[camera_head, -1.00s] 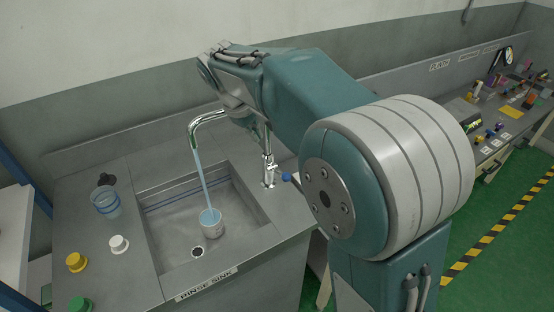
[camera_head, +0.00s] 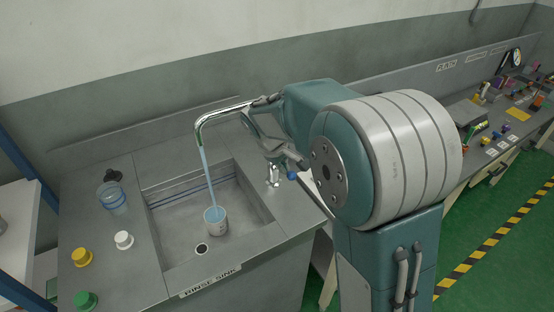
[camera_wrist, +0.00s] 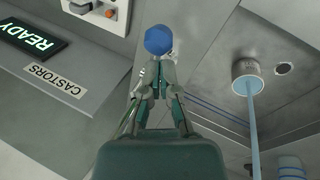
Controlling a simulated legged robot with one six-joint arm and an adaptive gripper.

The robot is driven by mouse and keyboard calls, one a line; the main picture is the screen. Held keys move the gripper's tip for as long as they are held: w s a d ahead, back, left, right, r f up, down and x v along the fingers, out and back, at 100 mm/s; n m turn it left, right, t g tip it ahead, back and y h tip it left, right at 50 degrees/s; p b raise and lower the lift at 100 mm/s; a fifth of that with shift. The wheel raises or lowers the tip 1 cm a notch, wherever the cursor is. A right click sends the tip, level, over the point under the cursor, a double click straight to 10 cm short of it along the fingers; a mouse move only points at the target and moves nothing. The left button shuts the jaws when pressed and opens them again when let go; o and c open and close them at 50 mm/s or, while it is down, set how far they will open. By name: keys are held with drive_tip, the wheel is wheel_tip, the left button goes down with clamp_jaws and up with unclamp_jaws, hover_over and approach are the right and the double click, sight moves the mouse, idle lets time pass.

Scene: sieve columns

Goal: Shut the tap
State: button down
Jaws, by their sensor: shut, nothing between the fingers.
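The stream and the cup (camera_wrist: 246,72) also show in the wrist view. The tap's blue handle knob (camera_head: 292,175) sits right of the tap base. In the wrist view the blue knob (camera_wrist: 158,40) is just beyond my fingertips. My gripper (camera_wrist: 156,72) is shut and empty; I cannot tell whether it touches the knob. In the head view my arm partly hides the gripper and upper tap.
The sink (camera_head: 180,248) is set in a grey counter. A clear beaker (camera_head: 112,197) and yellow (camera_head: 82,257), white (camera_head: 124,239) and green (camera_head: 86,300) caps stand on its left. A READY display (camera_wrist: 34,40) and a CASTORS label (camera_wrist: 54,80) show in the wrist view.

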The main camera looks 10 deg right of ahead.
idle(0.3)
drive_tip(key=f, duration=0.1)
drive_tip(key=s+f+t, duration=0.2)
drive_tip(key=shift+d+f+y, duration=0.1)
drive_tip(key=shift+d+y, duration=0.2)
idle(0.4)
